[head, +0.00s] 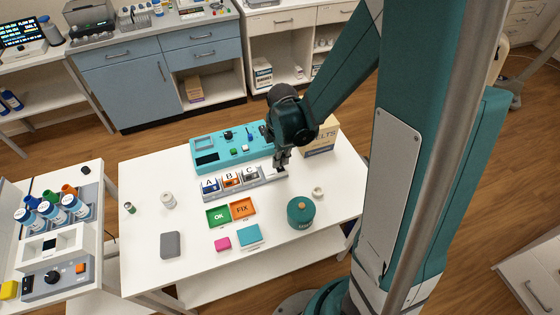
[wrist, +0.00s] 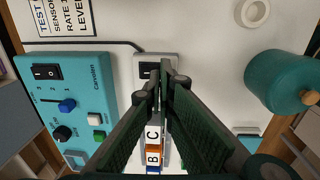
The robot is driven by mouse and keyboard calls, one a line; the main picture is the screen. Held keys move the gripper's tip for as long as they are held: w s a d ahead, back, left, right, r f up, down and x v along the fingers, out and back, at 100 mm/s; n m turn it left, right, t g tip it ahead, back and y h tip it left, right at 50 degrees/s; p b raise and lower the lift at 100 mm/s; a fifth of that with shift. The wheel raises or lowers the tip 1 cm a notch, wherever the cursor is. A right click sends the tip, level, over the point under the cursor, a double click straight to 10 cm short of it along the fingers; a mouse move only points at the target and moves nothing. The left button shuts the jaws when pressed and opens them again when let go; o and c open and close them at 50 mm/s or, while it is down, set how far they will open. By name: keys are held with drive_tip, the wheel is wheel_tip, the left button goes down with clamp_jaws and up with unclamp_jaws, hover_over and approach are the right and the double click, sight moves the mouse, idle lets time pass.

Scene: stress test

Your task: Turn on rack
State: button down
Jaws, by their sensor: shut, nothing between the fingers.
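The grey rack (head: 262,183) holds modules lettered A (head: 210,185), B (head: 230,180) and C (head: 250,174) in a row. At the rack's right end is a black rocker switch, which shows in the wrist view (wrist: 147,70) on a pale housing. My gripper (head: 282,162) is shut and empty over that right end. In the wrist view its fingertips (wrist: 166,68) appear right beside the rocker and partly cover the housing. I cannot tell whether they touch it, or which way the rocker is set.
A teal control panel (head: 205,145) with a rocker, slider, knob and buttons stands behind the rack. A cardboard box (head: 320,140) is at the back right. A teal round canister (head: 301,212), white ring (head: 318,192), green OK tray (head: 218,215) and orange FIX tray (head: 243,209) lie in front.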

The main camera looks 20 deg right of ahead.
sight(281, 168)
drive_tip(key=shift+s+r+p, duration=0.25)
drive_tip(key=shift+r+p, duration=0.3)
drive_tip(key=shift+r, duration=0.7)
wheel_tip(281, 168, up, 9)
drive_tip(key=s+p, duration=0.1)
drive_tip(key=shift+s+r, duration=0.15)
drive_tip(key=shift+r, duration=0.05)
drive_tip(key=shift+w+d+r+t+b, duration=0.1)
drive_tip(key=shift+w+r+t+b, duration=0.2)
drive_tip(key=shift+w+t+b, duration=0.3)
drive_tip(key=shift+w, duration=0.1)
drive_tip(key=shift+f, duration=0.2)
drive_tip(key=shift+w+f+b, duration=0.3)
drive_tip(key=shift+f+b, duration=0.15)
drive_tip(key=shift+f, duration=1.8)
drive_tip(key=shift+w+f+b, duration=0.35)
drive_tip(key=shift+f+b, duration=0.05)
drive_tip(key=shift+f, duration=1.85)
drive_tip(key=shift+w+f+b, duration=0.3)
drive_tip(key=shift+f+b, duration=0.15)
drive_tip(key=shift+f, duration=1.8)
